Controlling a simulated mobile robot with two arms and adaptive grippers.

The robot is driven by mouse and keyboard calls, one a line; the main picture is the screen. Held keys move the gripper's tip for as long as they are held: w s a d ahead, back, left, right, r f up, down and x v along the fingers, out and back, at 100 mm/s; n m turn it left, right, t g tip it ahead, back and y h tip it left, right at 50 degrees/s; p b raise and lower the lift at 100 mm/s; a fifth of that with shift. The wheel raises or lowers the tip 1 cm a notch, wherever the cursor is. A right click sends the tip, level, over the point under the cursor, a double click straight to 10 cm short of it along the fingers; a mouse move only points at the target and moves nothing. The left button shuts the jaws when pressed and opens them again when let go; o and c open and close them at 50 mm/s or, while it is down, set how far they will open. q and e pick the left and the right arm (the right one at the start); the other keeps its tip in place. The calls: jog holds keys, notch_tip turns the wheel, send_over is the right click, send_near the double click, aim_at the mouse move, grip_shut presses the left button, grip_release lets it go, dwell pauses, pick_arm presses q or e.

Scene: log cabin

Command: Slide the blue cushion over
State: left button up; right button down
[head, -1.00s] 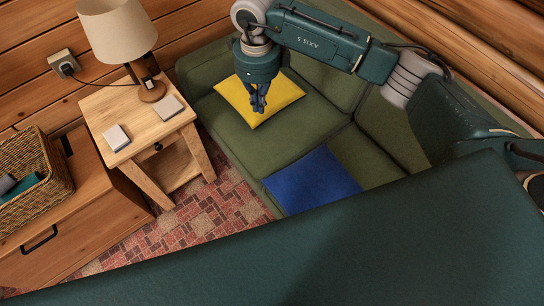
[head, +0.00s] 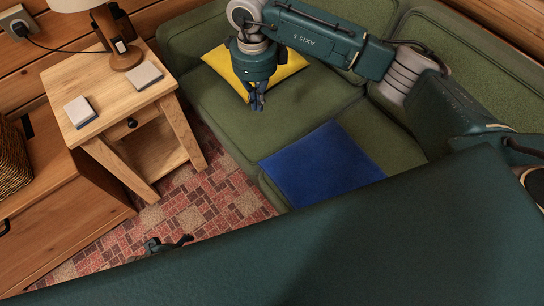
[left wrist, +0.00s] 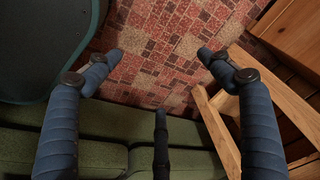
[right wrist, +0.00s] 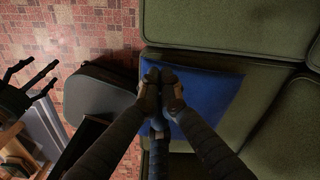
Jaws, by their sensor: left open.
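The blue cushion (head: 320,165) lies flat on the seat of the green sofa (head: 215,118), near its front edge. My right gripper (head: 257,100) hangs over the seat, left of and behind the blue cushion in the head view, and in front of the yellow cushion. Its fingers are together with nothing between them. In the right wrist view, the blue cushion (right wrist: 218,92) shows beyond and beside the fingertips (right wrist: 161,76). My left gripper (head: 167,245) shows only partly at the lower edge of the head view. In the left wrist view its fingers (left wrist: 160,55) are spread wide and empty over the rug.
The yellow cushion (head: 285,68) lies at the sofa's back left. A wooden side table (head: 110,82) with a lamp (head: 125,50) and two small flat blocks stands left of the sofa. A wooden chest (head: 60,215) is further left. The patterned rug (head: 205,205) between is clear.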

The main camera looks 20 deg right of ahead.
pick_arm(q)
jog(key=w+b+v, duration=0.1)
jog(key=b+v, duration=0.5)
jog(key=b, duration=0.2)
pick_arm(e)
notch_tip(320, 180, down, 16)
jog(key=shift+f+b, duration=0.15)
jog(key=shift+b, duration=0.4)
notch_tip(320, 180, down, 5)
jog(key=shift+r+b, duration=0.15)
jog(key=shift+b, duration=0.35)
jog(key=shift+s+d+r, duration=0.15)
jog(key=shift+s+d, duration=0.6)
jog(key=shift+d, duration=0.35)
pick_arm(q)
jog(key=w+d+r+t+h, duration=0.1)
jog(key=w+d+r+t, duration=0.1)
jog(key=w, duration=0.6)
jog(key=shift+w+d+r+t, duration=0.25)
jog(key=shift+r+t, duration=0.3)
jog(key=shift+t, duration=0.85)
pick_arm(e)
jog(key=shift+s+d, duration=0.4)
jog(key=shift+d, duration=0.15)
